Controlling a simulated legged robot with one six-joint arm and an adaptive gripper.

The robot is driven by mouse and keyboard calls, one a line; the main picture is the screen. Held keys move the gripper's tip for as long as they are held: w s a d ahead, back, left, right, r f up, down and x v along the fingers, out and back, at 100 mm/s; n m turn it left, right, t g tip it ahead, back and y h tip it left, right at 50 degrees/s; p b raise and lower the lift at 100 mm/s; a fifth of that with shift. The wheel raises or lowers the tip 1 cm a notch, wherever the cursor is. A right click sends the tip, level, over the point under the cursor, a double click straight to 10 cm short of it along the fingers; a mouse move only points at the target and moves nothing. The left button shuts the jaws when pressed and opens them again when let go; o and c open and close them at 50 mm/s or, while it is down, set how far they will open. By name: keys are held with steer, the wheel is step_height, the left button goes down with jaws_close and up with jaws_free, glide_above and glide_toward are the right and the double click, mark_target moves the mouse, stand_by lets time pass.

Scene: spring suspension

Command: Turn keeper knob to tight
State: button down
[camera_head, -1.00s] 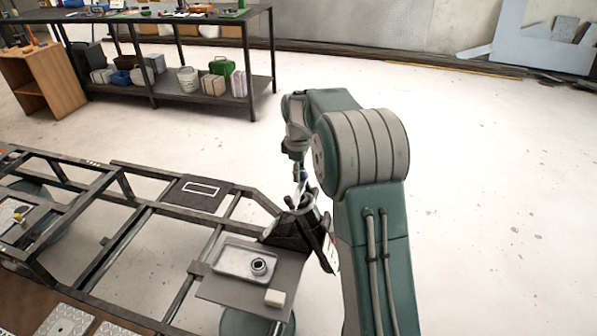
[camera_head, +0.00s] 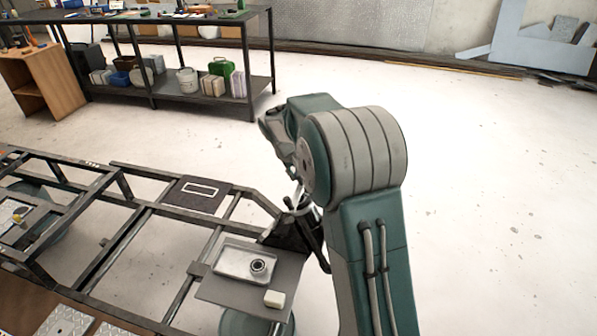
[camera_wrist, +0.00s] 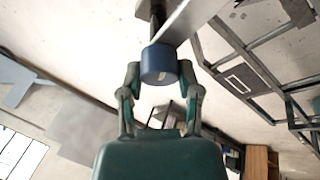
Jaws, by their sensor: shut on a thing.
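The keeper knob (camera_wrist: 158,64) is a blue cylinder with a small pale mark on its end, at the top middle of the wrist view. It sits at the end of a dark rod beside a silver strip (camera_wrist: 188,20). My gripper (camera_wrist: 160,74) is shut on the knob, one finger on each side. In the head view, my arm hides most of the gripper. A dark bracket (camera_head: 287,232) at the right end of the frame stands just below my wrist, partly behind my arm.
A black metal frame (camera_head: 150,208) spans the lower left. A workbench (camera_head: 160,17) stands behind. The floor at right is clear.

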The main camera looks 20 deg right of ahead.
steer(key=m+h, duration=0.1)
steer(key=m, duration=0.2)
steer(key=m+h, duration=0.1)
steer(key=m, duration=0.1)
steer(key=shift+s+f+m+g, duration=0.1)
steer(key=shift+f+m+g, duration=0.1)
steer(key=shift+m+g, duration=0.2)
stand_by(0.4)
steer(key=shift+c, duration=1.5)
jaws_free()
steer(key=shift+a, duration=0.1)
steer(key=shift+r, duration=0.2)
steer(key=shift+a+r, duration=0.15)
steer(key=shift+r, duration=0.1)
steer(key=v, duration=1.1)
steer(key=shift+a, duration=0.25)
